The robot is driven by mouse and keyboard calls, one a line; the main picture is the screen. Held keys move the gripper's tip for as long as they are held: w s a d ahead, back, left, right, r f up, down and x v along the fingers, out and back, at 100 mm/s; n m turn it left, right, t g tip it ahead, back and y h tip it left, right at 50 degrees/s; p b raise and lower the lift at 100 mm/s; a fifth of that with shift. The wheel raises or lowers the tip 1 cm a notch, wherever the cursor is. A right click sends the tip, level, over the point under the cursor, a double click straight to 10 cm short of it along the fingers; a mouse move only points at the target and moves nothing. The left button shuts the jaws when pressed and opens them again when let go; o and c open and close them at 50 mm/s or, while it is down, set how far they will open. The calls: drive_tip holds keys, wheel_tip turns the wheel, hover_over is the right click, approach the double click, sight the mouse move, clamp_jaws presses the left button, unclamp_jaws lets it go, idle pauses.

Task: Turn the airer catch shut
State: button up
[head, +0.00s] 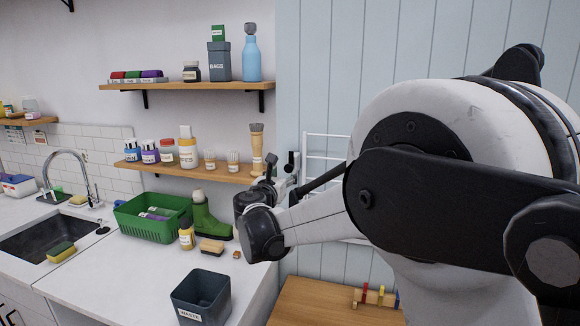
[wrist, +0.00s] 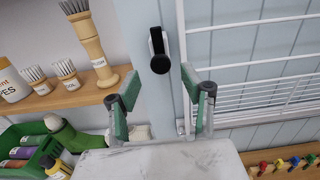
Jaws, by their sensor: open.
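The airer (wrist: 250,70) is a white wire rack against the pale blue panelled wall, and part of it shows in the head view (head: 322,140). The airer catch (wrist: 160,63) is a black lever with a rounded lower end, standing roughly upright on a pale mount left of the airer frame. My gripper (wrist: 160,85) is open and empty, with green-padded fingers spread either side of the line to the catch. The catch lies beyond the fingertips, apparently untouched. In the head view my arm hides much of the gripper and the airer.
A wooden shelf (wrist: 60,96) with brushes stands close left of my gripper. Below it are a green basket (head: 150,226), a green boot (head: 210,218) and a grey bin (head: 202,297) on the counter. A wooden surface with coloured pegs (head: 375,297) lies lower right.

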sight(288, 168)
drive_tip(key=p+x, duration=0.1)
drive_tip(key=x, duration=0.5)
drive_tip(key=shift+s, duration=0.1)
clamp_jaws()
